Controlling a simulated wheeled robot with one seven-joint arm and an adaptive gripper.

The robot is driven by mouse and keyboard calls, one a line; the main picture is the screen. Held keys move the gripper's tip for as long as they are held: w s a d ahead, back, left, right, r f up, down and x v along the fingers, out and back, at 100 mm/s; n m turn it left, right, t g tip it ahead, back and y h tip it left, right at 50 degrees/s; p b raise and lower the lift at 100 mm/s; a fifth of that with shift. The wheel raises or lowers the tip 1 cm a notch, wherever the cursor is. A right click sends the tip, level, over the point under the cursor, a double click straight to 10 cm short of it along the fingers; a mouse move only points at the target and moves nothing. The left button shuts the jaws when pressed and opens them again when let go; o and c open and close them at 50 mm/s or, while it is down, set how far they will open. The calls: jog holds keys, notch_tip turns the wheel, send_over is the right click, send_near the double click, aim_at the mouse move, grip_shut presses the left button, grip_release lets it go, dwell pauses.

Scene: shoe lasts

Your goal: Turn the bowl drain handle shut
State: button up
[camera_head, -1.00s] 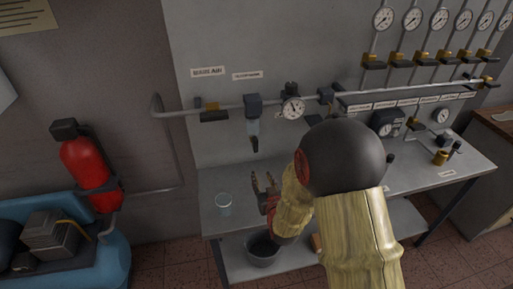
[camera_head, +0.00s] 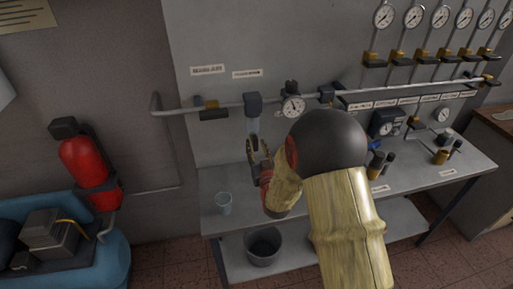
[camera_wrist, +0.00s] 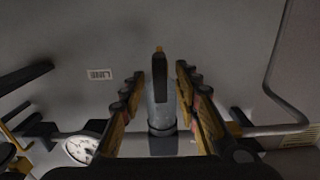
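The filter bowl (camera_head: 253,127) hangs below a dark block (camera_head: 253,104) on the wall pipe. In the wrist view the clear bowl (camera_wrist: 161,112) points up the picture, and the dark drain handle (camera_wrist: 159,70) with a brownish tip lies at its end, roughly in line with it. My gripper (camera_head: 258,147) is just below the bowl in the head view and hides the handle there. In the wrist view my gripper (camera_wrist: 159,76) is open, one finger on each side of the handle and bowl, with visible gaps. I cannot see contact.
The pipe (camera_head: 180,111) carries a yellow-and-black valve (camera_head: 212,111) and a gauge (camera_head: 293,106) beside the bowl. A clear cup (camera_head: 223,203) stands on the bench (camera_head: 408,181). A bucket (camera_head: 263,247) stands on the lower shelf. A red extinguisher (camera_head: 84,163) is at left.

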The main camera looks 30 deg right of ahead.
jog(key=shift+c, duration=1.3)
grip_shut()
